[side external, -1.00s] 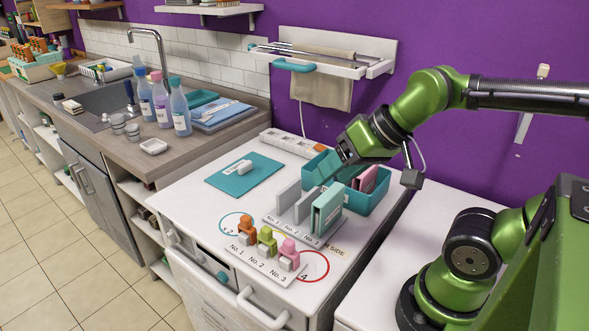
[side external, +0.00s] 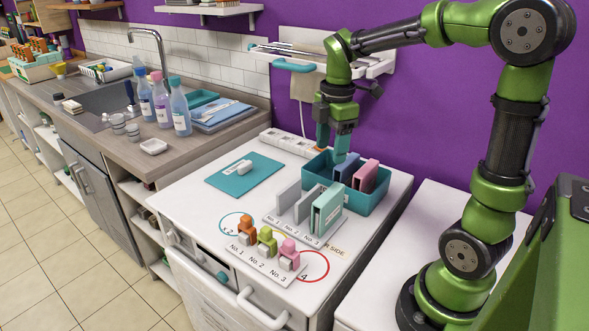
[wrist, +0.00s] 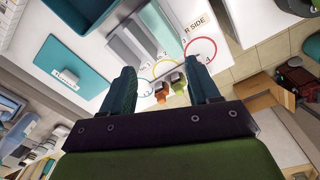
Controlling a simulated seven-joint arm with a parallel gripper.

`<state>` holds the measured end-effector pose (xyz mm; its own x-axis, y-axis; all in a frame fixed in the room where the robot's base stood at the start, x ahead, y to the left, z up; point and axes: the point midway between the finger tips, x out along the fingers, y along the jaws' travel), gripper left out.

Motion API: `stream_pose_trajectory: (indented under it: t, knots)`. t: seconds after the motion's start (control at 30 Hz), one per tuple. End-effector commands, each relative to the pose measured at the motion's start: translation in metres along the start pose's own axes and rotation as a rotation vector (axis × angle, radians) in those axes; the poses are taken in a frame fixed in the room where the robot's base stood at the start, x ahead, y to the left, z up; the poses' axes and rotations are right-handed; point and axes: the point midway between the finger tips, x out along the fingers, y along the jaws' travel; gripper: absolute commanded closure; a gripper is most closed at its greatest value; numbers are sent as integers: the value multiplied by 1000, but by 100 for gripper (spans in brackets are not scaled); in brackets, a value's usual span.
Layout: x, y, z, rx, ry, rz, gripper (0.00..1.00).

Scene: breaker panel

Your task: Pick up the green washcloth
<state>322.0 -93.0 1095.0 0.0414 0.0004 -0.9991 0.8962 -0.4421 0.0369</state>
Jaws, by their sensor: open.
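No item is clearly recognisable as a green washcloth. A flat teal mat or cloth (side external: 222,180) lies on the white counter, with a small white labelled piece (side external: 244,167) on it. The teal sheet also shows at the left in the wrist view (wrist: 50,60). A mint-green upright block (side external: 328,210) stands in the rack at the counter's front right. My gripper (side external: 332,152) is open and points down near the left end of a teal bin (side external: 372,207), right of the mat. In the wrist view, the space between my fingers (wrist: 160,76) is empty.
The bin holds a dark blue item (side external: 347,168) and a pink one (side external: 365,175). Grey upright plates (side external: 288,198) and several coloured blocks (side external: 266,241) stand at the front. A power strip (side external: 290,143) lies behind. A wall rack (side external: 330,62) is close behind my arm.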

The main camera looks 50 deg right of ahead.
Motion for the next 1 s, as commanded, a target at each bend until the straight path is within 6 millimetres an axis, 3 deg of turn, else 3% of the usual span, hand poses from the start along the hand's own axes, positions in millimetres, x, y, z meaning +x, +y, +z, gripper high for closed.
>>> stream_pose_trajectory:
  t: [0.2, 0.37, 0.8, 1.0]
  knots:
    - [-10, 1, 3, -367, -15, -32, 39]
    - [-4, -1, 2, -456, -10, -44, 39]
    - [83, -6, 4, -459, -10, -47, 39]
    - [105, -6, 4, -459, -10, -43, 39]
